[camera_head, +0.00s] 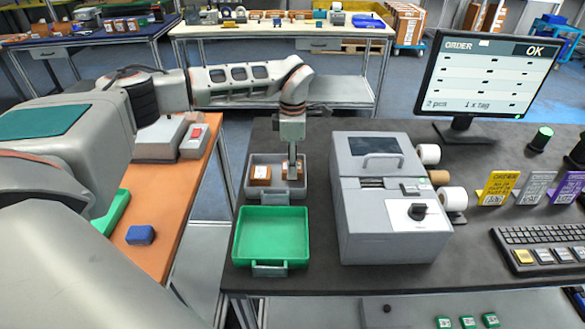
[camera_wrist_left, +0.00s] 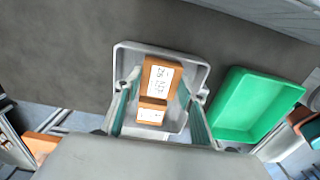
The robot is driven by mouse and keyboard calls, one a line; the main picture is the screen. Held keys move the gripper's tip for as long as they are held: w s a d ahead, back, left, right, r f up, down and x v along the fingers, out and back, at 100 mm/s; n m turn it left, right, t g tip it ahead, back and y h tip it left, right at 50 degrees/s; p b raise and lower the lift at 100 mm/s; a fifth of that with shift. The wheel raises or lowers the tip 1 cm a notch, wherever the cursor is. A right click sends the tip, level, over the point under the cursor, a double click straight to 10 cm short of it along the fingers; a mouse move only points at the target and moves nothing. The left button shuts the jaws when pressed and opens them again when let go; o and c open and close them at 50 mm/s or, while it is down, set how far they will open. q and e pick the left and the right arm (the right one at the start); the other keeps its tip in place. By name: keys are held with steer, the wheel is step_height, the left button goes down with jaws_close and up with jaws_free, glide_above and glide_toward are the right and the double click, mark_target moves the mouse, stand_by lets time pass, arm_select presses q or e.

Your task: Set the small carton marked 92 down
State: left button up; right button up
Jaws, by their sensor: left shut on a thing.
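My left gripper (camera_head: 292,172) points down into the grey tray (camera_head: 277,195) and is shut on a small brown carton (camera_head: 299,172). In the left wrist view this carton (camera_wrist_left: 160,78) shows a white label between the two fingers; I cannot read its marking surely. I cannot tell whether its underside touches the tray floor. A second brown carton (camera_head: 260,176) sits in the same tray, to the left; it also shows below the held one in the left wrist view (camera_wrist_left: 151,114). My right gripper is not in view.
An empty green tray (camera_head: 270,236) stands directly in front of the grey tray. A grey machine (camera_head: 385,200) stands close to the right. An orange-topped table (camera_head: 176,210) with a blue block (camera_head: 140,235) lies left across a gap. A monitor (camera_head: 487,75) reads OK.

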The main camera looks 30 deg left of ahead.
arm_select(q)
steer(key=shift+f, duration=1.15)
steer(key=shift+f, duration=0.1)
steer(key=o, duration=1.2)
step_height(320, 180, up, 12)
steer(key=shift+r+b, duration=0.1)
steer(key=shift+b, duration=0.4)
